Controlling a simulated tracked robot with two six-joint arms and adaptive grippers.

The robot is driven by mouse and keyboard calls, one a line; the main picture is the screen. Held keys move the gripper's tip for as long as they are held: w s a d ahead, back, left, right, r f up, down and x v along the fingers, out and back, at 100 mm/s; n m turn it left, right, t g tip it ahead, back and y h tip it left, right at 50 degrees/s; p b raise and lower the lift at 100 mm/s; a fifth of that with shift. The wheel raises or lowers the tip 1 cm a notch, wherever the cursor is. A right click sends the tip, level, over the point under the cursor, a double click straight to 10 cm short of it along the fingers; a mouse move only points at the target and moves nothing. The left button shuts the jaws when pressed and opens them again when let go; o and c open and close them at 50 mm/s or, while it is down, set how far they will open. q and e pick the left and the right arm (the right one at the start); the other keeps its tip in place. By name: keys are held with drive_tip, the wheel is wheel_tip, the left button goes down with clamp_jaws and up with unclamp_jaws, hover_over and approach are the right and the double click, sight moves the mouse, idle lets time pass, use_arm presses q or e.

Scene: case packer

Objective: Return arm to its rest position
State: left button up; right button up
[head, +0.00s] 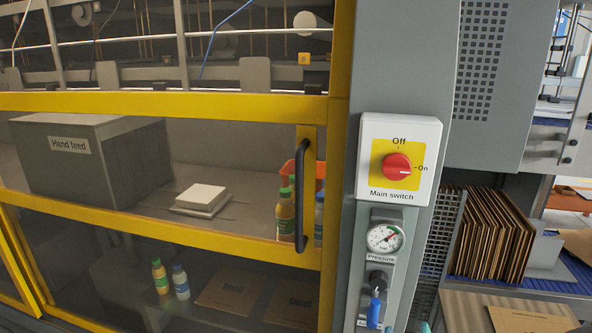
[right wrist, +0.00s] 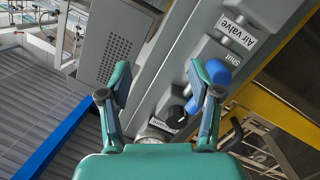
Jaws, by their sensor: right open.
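My right gripper (right wrist: 162,82) is open and empty in the right wrist view, with its two teal fingers spread in front of the grey machine post. A blue air valve handle (right wrist: 222,70) shows just behind and beside the right-hand fingertip; I cannot tell if they touch. In the head view the blue handle (head: 375,312) hangs below the pressure gauge, and a small teal bit at the bottom edge seems to be my right gripper (head: 425,327). My left gripper is not in view.
The main switch (head: 397,168) has a red knob, apparently toward On. A pressure gauge (head: 384,238) sits below. A yellow-framed door with a black handle (head: 304,195) stands left. Flat cardboard blanks (head: 490,235) stand at right. A ribbed grey surface (right wrist: 40,110) lies left in the wrist view.

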drive_tip(key=s+f+g+y+p, duration=0.2)
drive_tip(key=f+g, duration=0.1)
drive_tip(key=f, duration=0.6)
drive_tip(key=s+f+g+y+p, duration=0.1)
drive_tip(key=s+f+g+y, duration=0.2)
drive_tip(key=f, duration=0.7)
use_arm(q)
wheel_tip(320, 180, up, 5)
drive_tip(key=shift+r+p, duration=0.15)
drive_tip(key=shift+p, duration=0.3)
use_arm(e)
drive_tip(key=s+a+f+m+g+y, duration=0.1)
drive_tip(key=s+a+f+g+y, duration=0.2)
drive_tip(key=s, duration=0.5)
drive_tip(key=s+a+f+m+g+y, duration=0.2)
drive_tip(key=s+a+f+g+y, duration=0.1)
drive_tip(key=s+a+f+g, duration=0.2)
drive_tip(key=s+a, duration=0.2)
drive_tip(key=s, duration=0.1)
drive_tip(key=shift+f, duration=0.2)
drive_tip(key=shift+w, duration=0.1)
drive_tip(key=c, duration=0.4)
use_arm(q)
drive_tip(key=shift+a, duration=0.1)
